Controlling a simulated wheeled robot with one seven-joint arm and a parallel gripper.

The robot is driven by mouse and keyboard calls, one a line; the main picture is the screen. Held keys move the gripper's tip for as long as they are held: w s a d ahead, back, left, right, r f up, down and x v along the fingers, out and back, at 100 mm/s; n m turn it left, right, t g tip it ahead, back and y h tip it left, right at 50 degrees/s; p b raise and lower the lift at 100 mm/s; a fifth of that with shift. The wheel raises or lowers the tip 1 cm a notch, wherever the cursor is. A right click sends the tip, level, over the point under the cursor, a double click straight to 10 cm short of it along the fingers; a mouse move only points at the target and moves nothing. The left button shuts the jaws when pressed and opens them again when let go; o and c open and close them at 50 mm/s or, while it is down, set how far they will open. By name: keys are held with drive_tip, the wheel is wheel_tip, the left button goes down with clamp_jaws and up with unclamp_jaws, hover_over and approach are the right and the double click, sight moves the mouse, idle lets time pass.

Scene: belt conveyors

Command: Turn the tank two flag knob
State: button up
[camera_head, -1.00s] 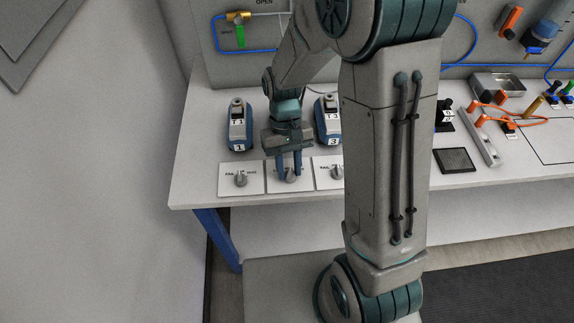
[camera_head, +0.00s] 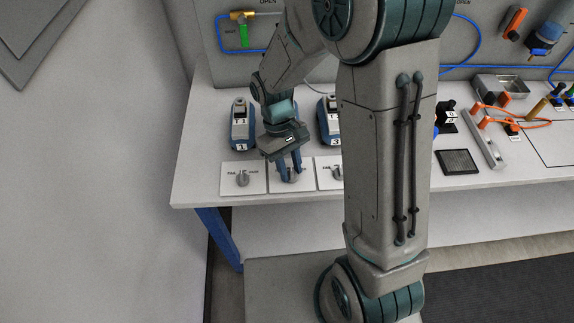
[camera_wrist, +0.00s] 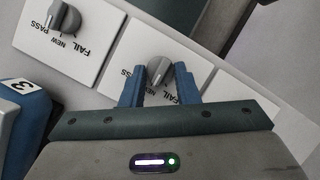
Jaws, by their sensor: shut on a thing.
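The tank two flag knob is a small grey pointer knob on the middle white plate (camera_head: 283,185) near the table's front edge. The knob shows between my fingertips in the wrist view (camera_wrist: 161,72). My gripper (camera_head: 288,170) reaches down onto it with both blue fingers, one on each side, and is shut on it. The fingertips also show in the wrist view (camera_wrist: 160,82). The knob's pointing direction is partly hidden by the fingers. The label on its plate is partly covered; FAIL and NEW are readable.
A left flag knob (camera_head: 243,179) and a right flag knob (camera_head: 337,173) flank it on similar plates. Blue-and-grey tank one (camera_head: 242,130) and tank three (camera_head: 328,122) stand behind. My arm hides part of the table. Bare table lies left of the plates.

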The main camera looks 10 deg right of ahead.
drive_tip(key=o, duration=1)
drive_tip(key=shift+w+r, duration=0.2)
drive_tip(key=shift+r, duration=0.05)
drive_tip(key=v, duration=1.3)
drive_tip(key=shift+r, duration=0.15)
drive_tip(key=s+d+r+m+t, duration=0.1)
drive_tip(key=s+d+m+t, duration=0.1)
drive_tip(key=s+d, duration=0.2)
drive_tip(key=s+d+r+m+t+y, duration=0.1)
drive_tip(key=s+d+m+t, duration=0.1)
drive_tip(key=s+d, duration=0.1)
drive_tip(key=s+d+r+m+t, duration=0.1)
drive_tip(key=s+d+m+t, duration=0.1)
drive_tip(key=s+d+t, duration=0.1)
drive_tip(key=shift+s+d+m+y, duration=0.2)
drive_tip(key=shift+s+d, duration=0.2)
drive_tip(key=shift+s, duration=0.2)
drive_tip(key=shift+s+d+m+y, duration=0.1)
drive_tip(key=shift+s+d+y, duration=0.1)
drive_tip(key=shift+s+d, duration=0.35)
